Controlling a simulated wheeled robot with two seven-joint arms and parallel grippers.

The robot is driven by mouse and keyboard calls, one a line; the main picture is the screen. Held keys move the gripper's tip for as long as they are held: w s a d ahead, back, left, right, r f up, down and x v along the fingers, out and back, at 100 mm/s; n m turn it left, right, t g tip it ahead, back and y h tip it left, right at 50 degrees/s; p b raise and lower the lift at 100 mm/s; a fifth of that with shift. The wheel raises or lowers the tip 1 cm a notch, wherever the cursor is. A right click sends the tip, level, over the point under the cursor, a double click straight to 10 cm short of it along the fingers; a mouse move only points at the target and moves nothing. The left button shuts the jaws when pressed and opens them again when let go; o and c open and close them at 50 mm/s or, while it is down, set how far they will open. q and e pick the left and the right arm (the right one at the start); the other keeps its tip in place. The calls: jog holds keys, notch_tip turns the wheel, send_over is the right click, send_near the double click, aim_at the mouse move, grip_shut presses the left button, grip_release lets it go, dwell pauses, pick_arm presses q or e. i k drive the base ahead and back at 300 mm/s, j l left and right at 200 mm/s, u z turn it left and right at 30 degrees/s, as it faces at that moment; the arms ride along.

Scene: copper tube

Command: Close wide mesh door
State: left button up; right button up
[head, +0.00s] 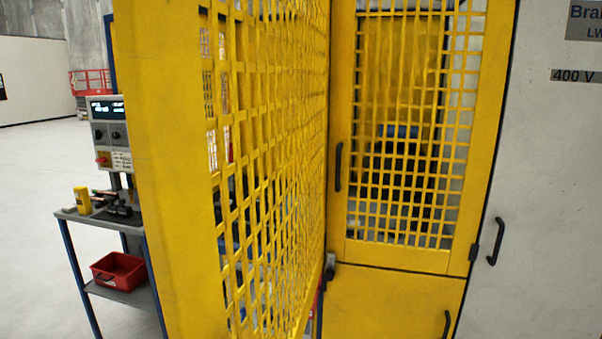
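The wide yellow mesh door (176,180) stands open in the head view. It swings out toward me, with its near frame edge tall on the left and its mesh running back to the yellow enclosure near the middle. A narrower mesh panel (343,215) with a dark handle (338,166) faces me right of it and sits flush in the enclosure front. The lower parts of machinery behind the wide door's mesh are only partly visible. Neither of my grippers is in view.
A grey cabinet (545,190) with a dark handle (494,241) stands at the right. At the left, a small cart (98,218) carries a control box (111,135), a yellow container (82,200) and a red bin (119,271). Open floor (35,150) lies beyond it.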

aim_at(161, 63)
jog(key=k+l+z, duration=0.1)
jog(key=k+z, duration=0.35)
jog(key=k, duration=0.4)
